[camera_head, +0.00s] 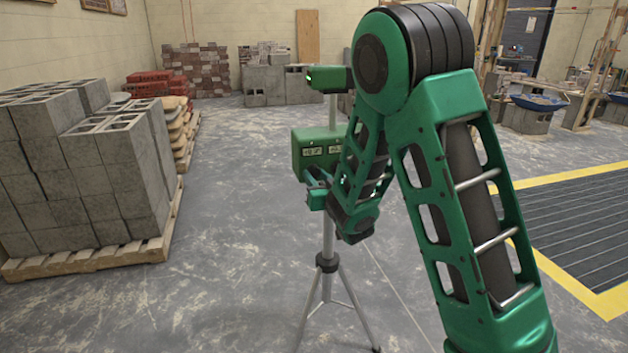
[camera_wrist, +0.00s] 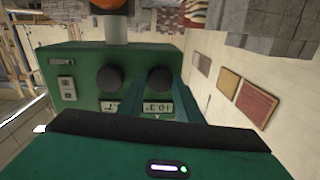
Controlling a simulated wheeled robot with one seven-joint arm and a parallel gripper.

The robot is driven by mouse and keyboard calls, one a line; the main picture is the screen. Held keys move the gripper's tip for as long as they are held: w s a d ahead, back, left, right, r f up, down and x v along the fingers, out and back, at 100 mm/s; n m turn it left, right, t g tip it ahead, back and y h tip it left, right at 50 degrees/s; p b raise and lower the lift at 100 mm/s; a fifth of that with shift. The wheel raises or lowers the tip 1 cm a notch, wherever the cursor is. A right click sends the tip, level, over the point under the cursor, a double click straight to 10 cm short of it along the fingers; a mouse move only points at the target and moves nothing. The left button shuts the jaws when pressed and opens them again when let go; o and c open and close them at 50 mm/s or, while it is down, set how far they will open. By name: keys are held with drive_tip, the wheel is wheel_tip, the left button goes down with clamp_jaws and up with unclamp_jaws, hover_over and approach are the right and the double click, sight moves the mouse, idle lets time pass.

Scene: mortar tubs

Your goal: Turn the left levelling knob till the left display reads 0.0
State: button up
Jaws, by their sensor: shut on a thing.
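A green levelling box (camera_head: 314,142) stands on a tripod, with two small displays on its front. In the wrist view the box (camera_wrist: 85,72) appears upside down, with two dark round knobs. The left knob (camera_wrist: 160,77) shows on the right there, and the right knob (camera_wrist: 109,77) beside it. My gripper (camera_wrist: 158,90) is shut on the left knob, one finger on each side. The left display (camera_wrist: 158,107) shows inverted digits, seemingly with a 3 after the point; sign and full reading are unclear. The right display (camera_wrist: 110,106) is partly covered. In the head view my gripper (camera_head: 314,184) is partly hidden.
The tripod (camera_head: 328,262) has splayed legs on the concrete floor. A pallet of grey blocks (camera_head: 85,165) stands at left. A dark grating with yellow edging (camera_head: 545,180) lies at right. The floor between the pallet and tripod is clear.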

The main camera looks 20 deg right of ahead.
drive_tip(key=n, duration=0.5)
drive_tip(key=shift+d, duration=0.15)
drive_tip(key=n, duration=0.5)
drive_tip(key=shift+n+g, duration=0.3)
drive_tip(key=shift+n, duration=0.1)
drive_tip(key=shift+h, duration=0.3)
drive_tip(key=o, duration=1)
drive_tip(key=shift+o, duration=0.2)
drive_tip(key=shift+s, duration=0.1)
